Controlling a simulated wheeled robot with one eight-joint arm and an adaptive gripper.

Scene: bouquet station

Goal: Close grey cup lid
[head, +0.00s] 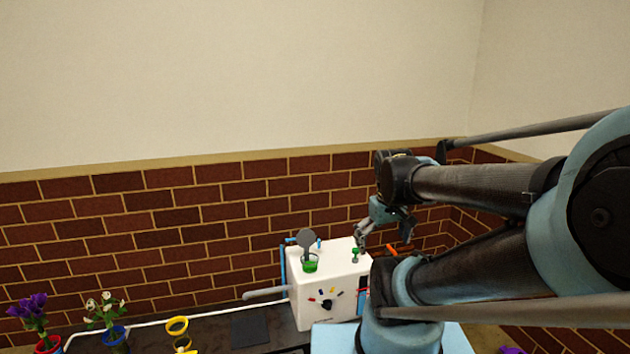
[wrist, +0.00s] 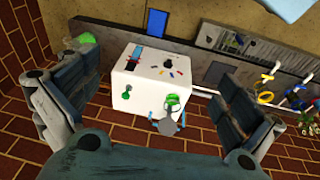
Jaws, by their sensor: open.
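The cup (head: 310,264) shows green and sits on top of the white box, towards its left front in the head view. Its round grey lid (head: 306,241) stands raised, roughly upright, above the cup's opening, so the cup is open. In the wrist view the green cup (wrist: 173,100) and the grey lid (wrist: 166,127) are at the box's near right corner. My gripper (head: 385,235) is open and empty, above and to the right of the cup. In the wrist view its two fingers (wrist: 155,80) stand wide apart, with the box seen between them.
The white box (head: 328,284) has small coloured pieces on its front and a small green-topped item (head: 355,255) on its top right. Purple flowers (head: 32,308), white flowers (head: 104,310) and a yellow ring (head: 177,326) stand at left. A brick wall is behind.

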